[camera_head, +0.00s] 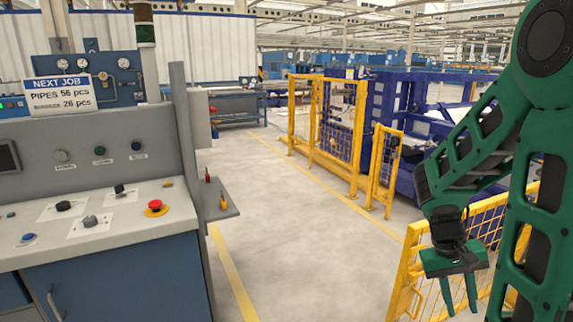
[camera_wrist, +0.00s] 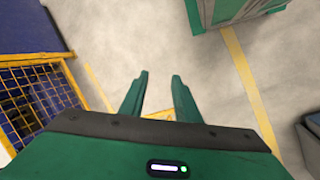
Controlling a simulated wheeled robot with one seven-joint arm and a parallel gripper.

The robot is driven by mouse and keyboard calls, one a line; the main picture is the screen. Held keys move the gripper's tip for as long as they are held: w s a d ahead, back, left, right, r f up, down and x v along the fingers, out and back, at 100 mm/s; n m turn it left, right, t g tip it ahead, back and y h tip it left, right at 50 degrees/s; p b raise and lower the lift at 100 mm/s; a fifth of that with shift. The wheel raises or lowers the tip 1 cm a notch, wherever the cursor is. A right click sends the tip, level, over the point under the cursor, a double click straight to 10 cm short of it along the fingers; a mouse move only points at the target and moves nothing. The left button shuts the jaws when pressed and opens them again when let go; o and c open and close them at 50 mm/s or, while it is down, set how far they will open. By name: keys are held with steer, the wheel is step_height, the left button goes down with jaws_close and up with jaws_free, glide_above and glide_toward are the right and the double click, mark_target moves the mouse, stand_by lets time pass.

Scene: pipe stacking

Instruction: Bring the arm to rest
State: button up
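My green gripper (camera_head: 459,294) hangs at the lower right of the head view, pointing down, in front of a yellow mesh fence. Its two fingers are apart with nothing between them. In the wrist view my gripper (camera_wrist: 160,82) also shows two spread green fingers over bare grey floor. My green arm is folded at the right side of the head view. No pipe shows in the gripper.
A control console (camera_head: 100,225) with a red button (camera_head: 155,206) stands at left. Yellow fences (camera_head: 327,130) and blue machinery (camera_head: 400,100) stand at right. The yellow fence panel (camera_head: 408,275) is close to my gripper. The floor aisle (camera_head: 290,220) between is clear.

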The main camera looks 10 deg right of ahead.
steer(key=s+a+r+m+t+y, duration=0.1)
steer(key=s+a+r+t+y, duration=0.2)
steer(key=s+a+r, duration=0.5)
steer(key=shift+s+a+r, duration=0.25)
steer(key=shift+s+a, duration=0.05)
steer(key=shift+a, duration=0.65)
steer(key=shift+w, duration=0.1)
steer(key=shift+w+f, duration=0.25)
steer(key=shift+w, duration=0.25)
